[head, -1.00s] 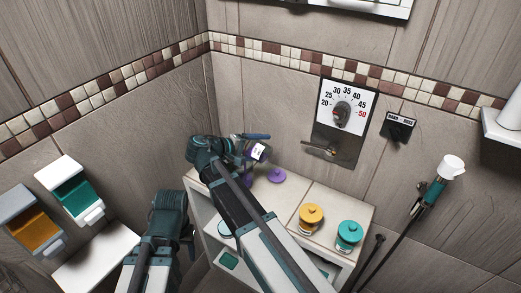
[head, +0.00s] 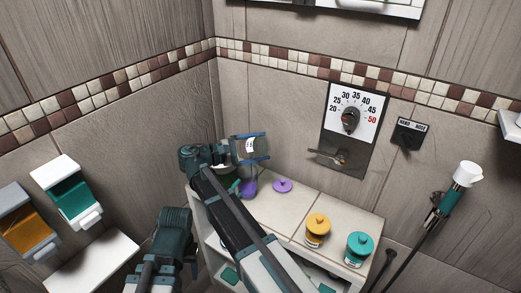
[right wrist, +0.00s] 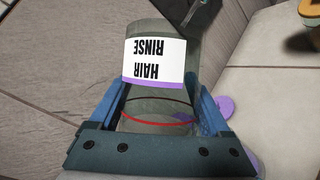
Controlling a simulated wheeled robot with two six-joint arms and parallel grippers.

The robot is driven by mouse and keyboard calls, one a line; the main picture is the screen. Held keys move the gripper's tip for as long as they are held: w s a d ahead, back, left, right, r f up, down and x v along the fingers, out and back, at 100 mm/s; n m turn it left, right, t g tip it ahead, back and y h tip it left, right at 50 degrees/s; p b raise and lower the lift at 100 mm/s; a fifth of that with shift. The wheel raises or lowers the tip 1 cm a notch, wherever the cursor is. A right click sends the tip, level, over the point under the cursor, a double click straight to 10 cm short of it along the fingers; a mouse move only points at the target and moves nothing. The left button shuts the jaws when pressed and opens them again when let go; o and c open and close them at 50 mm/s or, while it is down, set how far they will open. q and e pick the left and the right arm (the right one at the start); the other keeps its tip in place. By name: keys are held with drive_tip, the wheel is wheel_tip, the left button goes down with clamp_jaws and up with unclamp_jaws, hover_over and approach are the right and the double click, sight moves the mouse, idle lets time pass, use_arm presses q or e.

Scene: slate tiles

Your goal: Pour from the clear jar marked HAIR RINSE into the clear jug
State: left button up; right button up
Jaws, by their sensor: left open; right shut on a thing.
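The clear jar marked HAIR RINSE (head: 250,146) is held tilted, nearly on its side, above the back left of the shelf top. My right gripper (head: 251,149) is shut around it. In the right wrist view the jar (right wrist: 155,100) sits between the blue fingers, its white label upside down; the glass looks mostly empty. Purple liquid (head: 248,187) shows just below the jar, apparently in the clear jug, whose outline is mostly hidden by my right arm. I cannot see a stream. My left gripper (head: 174,222) is open, low and left of the shelf; its fingertips are hard to make out.
A purple lid (head: 282,185) lies on the white shelf unit (head: 290,205). An amber jar (head: 317,230) and a teal jar (head: 359,249) stand at its front right. Tiled walls close in behind and left. Dispensers (head: 72,192) hang on the left wall.

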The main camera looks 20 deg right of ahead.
drive_tip(key=shift+w+a+n+h+b, duration=0.15)
drive_tip(key=shift+w+n+h+b, duration=0.15)
drive_tip(key=shift+n+b, duration=0.3)
drive_tip(key=shift+r, duration=0.1)
drive_tip(key=r+m+y+p, duration=0.1)
drive_tip(key=p, duration=0.2)
drive_tip(key=r+m+y+p, duration=0.1)
drive_tip(key=m+p, duration=0.1)
drive_tip(key=p, duration=0.1)
drive_tip(key=shift+s, duration=0.1)
drive_tip(key=shift+f+m+t+y+p, duration=0.1)
drive_tip(key=shift+m+t+y+p, duration=0.2)
drive_tip(key=shift+m+y+p, duration=0.15)
drive_tip(key=shift+f, duration=0.15)
